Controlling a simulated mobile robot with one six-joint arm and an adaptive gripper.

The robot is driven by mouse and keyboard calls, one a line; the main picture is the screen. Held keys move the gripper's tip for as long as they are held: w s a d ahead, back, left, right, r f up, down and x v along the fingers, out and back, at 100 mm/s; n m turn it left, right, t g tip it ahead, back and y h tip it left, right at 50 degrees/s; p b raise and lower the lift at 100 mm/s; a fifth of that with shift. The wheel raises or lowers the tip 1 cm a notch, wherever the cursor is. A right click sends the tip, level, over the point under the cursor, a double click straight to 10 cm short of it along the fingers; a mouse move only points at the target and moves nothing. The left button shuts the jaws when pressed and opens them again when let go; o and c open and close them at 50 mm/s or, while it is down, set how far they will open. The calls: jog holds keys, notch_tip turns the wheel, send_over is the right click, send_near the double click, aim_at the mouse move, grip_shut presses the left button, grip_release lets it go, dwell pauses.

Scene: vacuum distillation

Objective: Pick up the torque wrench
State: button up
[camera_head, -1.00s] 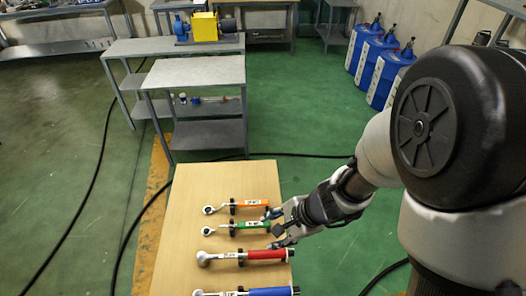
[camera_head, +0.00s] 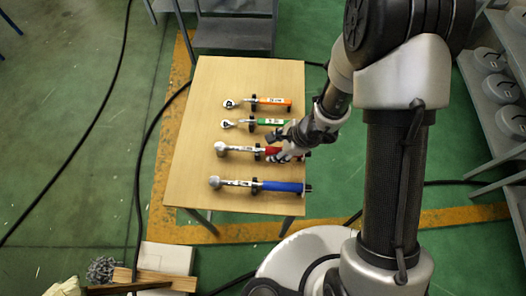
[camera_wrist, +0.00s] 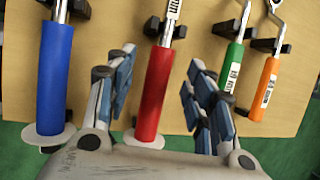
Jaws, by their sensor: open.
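Several torque wrenches lie side by side on a wooden table (camera_head: 195,130), each in black holders: orange-handled (camera_head: 274,101), green-handled (camera_head: 270,122), red-handled (camera_head: 240,150) and blue-handled (camera_head: 280,186). Their metal heads point left. My gripper (camera_head: 277,147) is open at the red wrench's handle, which it partly hides. In the wrist view the red handle (camera_wrist: 158,85) runs between my two spread fingers (camera_wrist: 158,78), with gaps on both sides. The blue handle (camera_wrist: 54,80) is left of the fingers; the green (camera_wrist: 232,70) and orange (camera_wrist: 264,88) handles are to the right.
The neighbouring blue and green handles are close to my fingers. A grey shelf unit (camera_head: 235,35) stands behind the table and grey racks (camera_head: 495,115) stand at the right. A white box and wood pieces (camera_head: 165,278) are at the bottom left.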

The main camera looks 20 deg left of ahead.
aim_at(274, 150)
jog(key=shift+b+x, duration=0.85)
jog(key=shift+x, duration=1.7)
jog(key=shift+o, duration=0.2)
jog(key=shift+w+d+f, duration=0.1)
jog(key=shift+d+f, duration=0.05)
jog(key=shift+d, duration=0.05)
grip_shut()
